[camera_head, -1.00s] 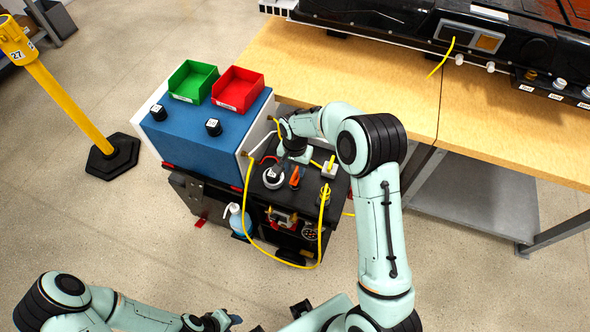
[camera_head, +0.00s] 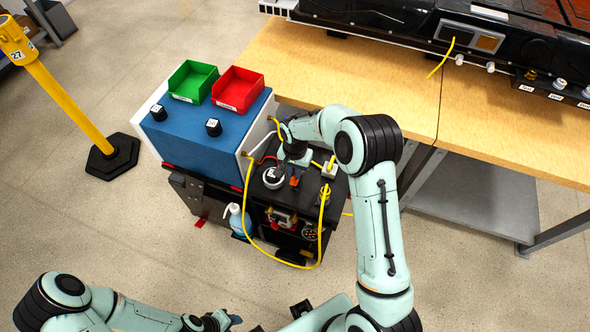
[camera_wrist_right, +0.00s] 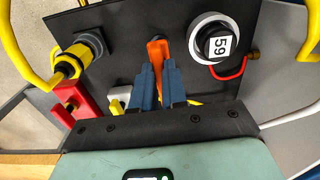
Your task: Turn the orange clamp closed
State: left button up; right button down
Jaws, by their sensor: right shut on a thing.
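The orange clamp (camera_wrist_right: 155,52) stands on the black panel of the cart. In the right wrist view it sits between the blue fingertips of my right gripper (camera_wrist_right: 156,84), which is shut on it. In the head view the clamp (camera_head: 295,181) shows as a small orange piece just below my right gripper (camera_head: 294,168); the gripper hides part of it. My left gripper (camera_head: 228,320) is at the bottom of the head view, away from the cart; its finger opening is unclear.
A round part labelled 59 (camera_wrist_right: 216,42) with a white ring is beside the clamp. A yellow cable (camera_head: 248,218) loops over the cart's front. A red block (camera_wrist_right: 75,102) and a yellow-ended connector (camera_wrist_right: 68,65) are close by. Green (camera_head: 193,82) and red bins (camera_head: 238,89) stand behind.

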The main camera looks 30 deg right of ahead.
jog(key=n, duration=0.8)
jog(key=shift+n+b, duration=0.3)
jog(key=shift+b, duration=0.05)
jog(key=n, duration=0.4)
jog(key=shift+w+r+n, duration=0.1)
jog(key=shift+n, duration=0.2)
jog(key=n, duration=0.4)
jog(key=shift+n, duration=0.4)
jog(key=c, duration=1.2)
grip_release()
jog(key=shift+o, duration=0.2)
